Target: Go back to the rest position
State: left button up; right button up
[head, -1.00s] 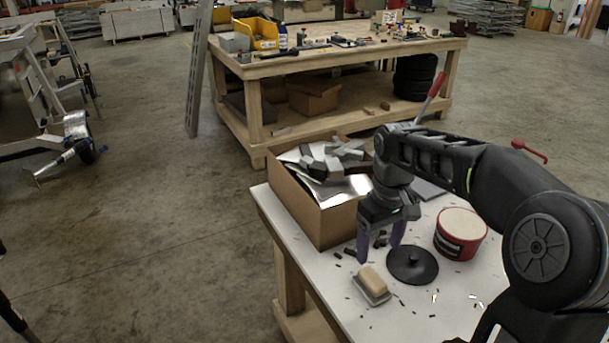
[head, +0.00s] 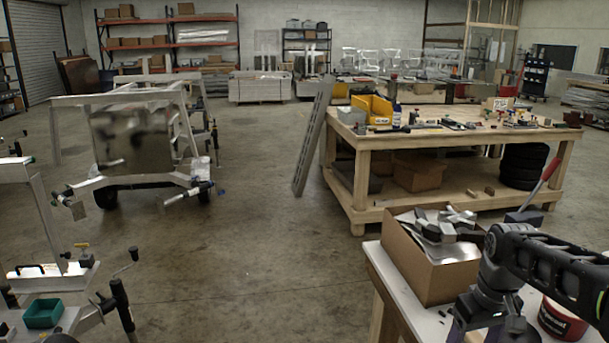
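My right gripper (head: 484,329) is at the bottom right of the head view, over the white worktable (head: 405,315). It points down just in front of the cardboard box (head: 431,272). Its two purple fingers stand apart, with nothing seen between them; the tips are cut off by the frame's lower edge. My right arm (head: 555,268) comes in from the right edge, bent and raised above the table. My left gripper and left arm are not in view.
The box holds grey metal pieces (head: 445,225). A red can (head: 562,322) stands partly hidden under my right arm. A wooden workbench (head: 455,137) stands behind. Aluminium trailers (head: 130,182) stand on the left. The concrete floor (head: 255,270) between is clear.

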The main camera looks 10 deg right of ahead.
jog(key=w+a+f+t+y, duration=0.1)
jog(key=w+a+f+t, duration=0.3)
jog(key=w+a+f, duration=0.4)
jog(key=s+a+f+m+y, duration=0.1)
jog(key=a+f, duration=0.8)
jog(key=f, duration=0.5)
jog(key=s+a+f+g, duration=0.1)
jog(key=s+a+f, duration=0.3)
jog(key=s, duration=0.4)
jog(key=s+a+f+m+g+y, duration=0.1)
jog(key=s+a+f+g, duration=0.1)
jog(key=s+a+f, duration=0.2)
jog(key=s+a+f+g+y, duration=0.1)
jog(key=s+a+f, duration=0.3)
jog(key=s+f, duration=0.3)
jog(key=s, duration=0.5)
jog(key=shift+s+a+f+m, duration=0.2)
jog(key=shift+s+a+m, duration=0.05)
jog(key=shift+m, duration=0.05)
